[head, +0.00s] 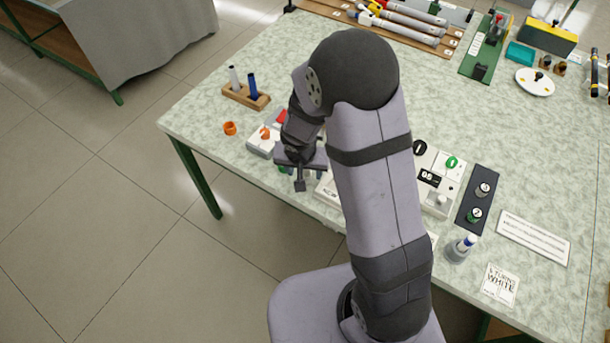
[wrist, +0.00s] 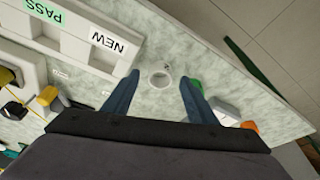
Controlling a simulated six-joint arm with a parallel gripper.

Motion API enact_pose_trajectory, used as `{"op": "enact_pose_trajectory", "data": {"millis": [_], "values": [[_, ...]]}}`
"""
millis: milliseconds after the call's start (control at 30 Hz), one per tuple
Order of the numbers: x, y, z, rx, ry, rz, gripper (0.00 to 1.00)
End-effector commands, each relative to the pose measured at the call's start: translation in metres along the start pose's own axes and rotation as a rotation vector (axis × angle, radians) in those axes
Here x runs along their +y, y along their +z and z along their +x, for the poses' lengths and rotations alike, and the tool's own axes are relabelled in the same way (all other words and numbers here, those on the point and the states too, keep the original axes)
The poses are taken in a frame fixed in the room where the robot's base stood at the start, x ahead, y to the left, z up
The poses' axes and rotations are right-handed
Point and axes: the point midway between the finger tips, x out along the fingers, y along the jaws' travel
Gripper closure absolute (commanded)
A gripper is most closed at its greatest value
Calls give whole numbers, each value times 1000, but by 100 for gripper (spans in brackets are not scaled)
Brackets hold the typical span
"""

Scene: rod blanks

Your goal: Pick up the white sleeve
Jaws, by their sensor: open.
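A white ring-shaped piece, which looks like the white sleeve (wrist: 151,80), stands on the pale green table in the wrist view, its open end toward the camera. It lies between the lines of my two fingers, slightly beyond their tips. My gripper (wrist: 157,77) is open, with one blue-grey finger on each side and nothing held. In the head view my gripper (head: 300,184) is near the table's front edge, and I cannot make out the sleeve there. A small grey piece (wrist: 167,67) is close beside the ring.
A white tray (wrist: 82,62) with PASS and NEW labels is left of the fingers. A green piece (wrist: 196,85) and a grey-white piece (wrist: 227,116) are close to the right finger. A wooden block (head: 245,96) holds a white and a blue rod. The table edge is near.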

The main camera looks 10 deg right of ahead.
Motion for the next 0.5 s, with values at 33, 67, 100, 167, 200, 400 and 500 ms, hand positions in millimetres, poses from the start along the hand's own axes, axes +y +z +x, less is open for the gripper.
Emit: {"op": "enact_pose_trajectory", "data": {"millis": [33,67,100,167,200,400,500], "values": [[0,0,5,-1,0,-1,48],[0,0,6,0,0,0,48],[0,0,8,0,-1,1,48],[0,0,8,1,-1,0,48],[0,0,8,1,-1,0,48],[0,0,8,1,-1,0,62],[0,0,8,0,-1,0,86]]}}
